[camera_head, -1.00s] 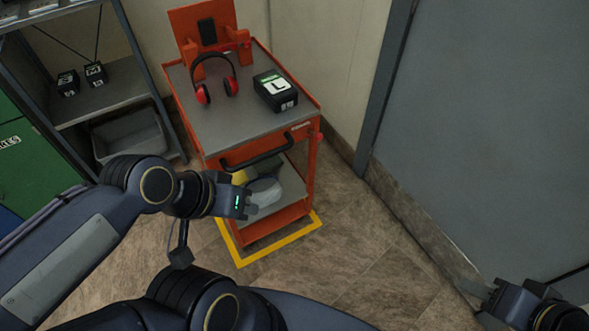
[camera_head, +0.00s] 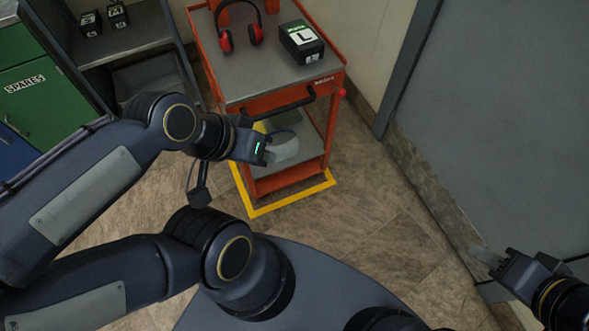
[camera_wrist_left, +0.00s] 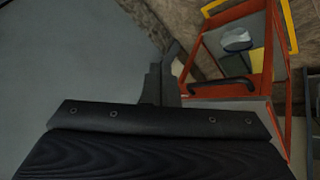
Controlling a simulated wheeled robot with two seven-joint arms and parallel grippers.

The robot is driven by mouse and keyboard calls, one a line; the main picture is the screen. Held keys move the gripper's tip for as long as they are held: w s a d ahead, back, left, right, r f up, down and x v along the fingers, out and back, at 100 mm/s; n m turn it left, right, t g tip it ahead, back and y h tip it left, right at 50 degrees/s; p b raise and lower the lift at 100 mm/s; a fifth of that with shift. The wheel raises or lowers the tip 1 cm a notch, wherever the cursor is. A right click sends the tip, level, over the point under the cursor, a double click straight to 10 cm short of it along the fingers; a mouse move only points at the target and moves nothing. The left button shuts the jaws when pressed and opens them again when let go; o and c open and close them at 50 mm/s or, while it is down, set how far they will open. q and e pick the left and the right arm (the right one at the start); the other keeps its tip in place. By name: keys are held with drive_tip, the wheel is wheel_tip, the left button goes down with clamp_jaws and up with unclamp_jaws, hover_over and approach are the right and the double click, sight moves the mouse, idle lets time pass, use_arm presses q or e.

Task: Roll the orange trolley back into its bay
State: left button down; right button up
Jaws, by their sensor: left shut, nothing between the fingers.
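The orange trolley (camera_head: 240,93) stands upright against the back wall, with a grey top, a lower shelf and a black bar handle (camera_head: 285,106) on its near side. Yellow floor lines (camera_head: 297,203) mark the bay around its near side; its base looks to be inside them. My left gripper (camera_head: 264,150) is shut and empty, just in front of and below the handle, apart from it. In the left wrist view my shut fingers (camera_wrist_left: 161,85) are beside the handle (camera_wrist_left: 222,87). My right gripper (camera_head: 490,259) is at the right near the grey door; its finger gap is unclear.
Red-black ear defenders (camera_head: 226,41) and a black box marked L (camera_head: 301,42) are on the trolley top. A grey shelf unit (camera_head: 125,42) and green cabinet (camera_head: 40,105) stand left. A grey door (camera_head: 490,130) is right. Bare floor (camera_head: 390,225) lies between.

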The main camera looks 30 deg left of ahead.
sight(282, 112)
use_arm(q)
drive_tip(key=c, duration=2.1)
unclamp_jaws()
drive_tip(key=shift+c, duration=0.2)
